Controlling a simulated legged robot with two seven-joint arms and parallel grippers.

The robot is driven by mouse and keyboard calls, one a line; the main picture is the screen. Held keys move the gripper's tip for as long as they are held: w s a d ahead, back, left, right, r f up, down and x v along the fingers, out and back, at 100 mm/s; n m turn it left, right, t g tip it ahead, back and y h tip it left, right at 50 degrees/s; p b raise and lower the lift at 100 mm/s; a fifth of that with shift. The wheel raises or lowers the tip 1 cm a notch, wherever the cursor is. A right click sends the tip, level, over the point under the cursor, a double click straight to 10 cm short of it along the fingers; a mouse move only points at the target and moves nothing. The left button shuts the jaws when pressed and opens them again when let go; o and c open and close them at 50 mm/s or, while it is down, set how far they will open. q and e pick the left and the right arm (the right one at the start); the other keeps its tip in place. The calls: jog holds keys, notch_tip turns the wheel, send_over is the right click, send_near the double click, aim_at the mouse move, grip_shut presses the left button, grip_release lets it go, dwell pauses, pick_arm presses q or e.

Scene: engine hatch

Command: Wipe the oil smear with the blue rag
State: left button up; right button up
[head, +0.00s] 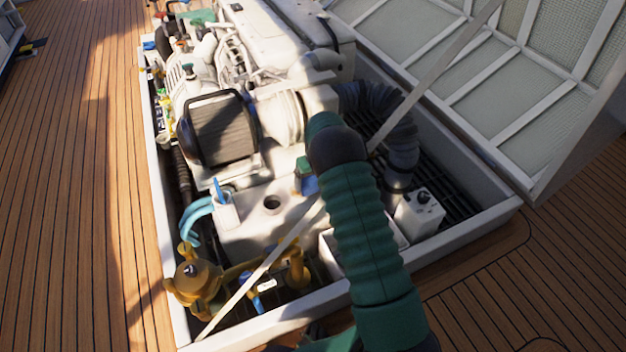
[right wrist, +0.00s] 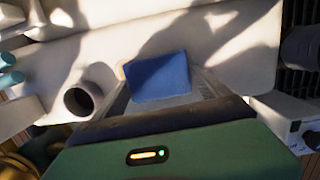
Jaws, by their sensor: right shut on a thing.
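My right gripper (right wrist: 160,88) is shut on the blue rag (right wrist: 157,74), which shows between its two fingers in the right wrist view. The rag is against or just above the pale casing (right wrist: 235,40); I cannot tell if it touches. In the head view my green right arm reaches over the hatch and hides most of the gripper; a bit of the blue rag (head: 311,186) shows left of the arm. I cannot make out the oil smear for certain among the shadows. A small tan edge shows at the rag's left in the wrist view. My left gripper is not in view.
The white engine (head: 275,45) fills the back of the hatch. A round opening (right wrist: 80,99) lies left of the rag. A brass fitting (head: 195,278), a grey hose (head: 402,140) and a white box (head: 419,212) stand around. A thin strut crosses the hatch.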

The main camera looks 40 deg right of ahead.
jog(key=shift+f, duration=0.65)
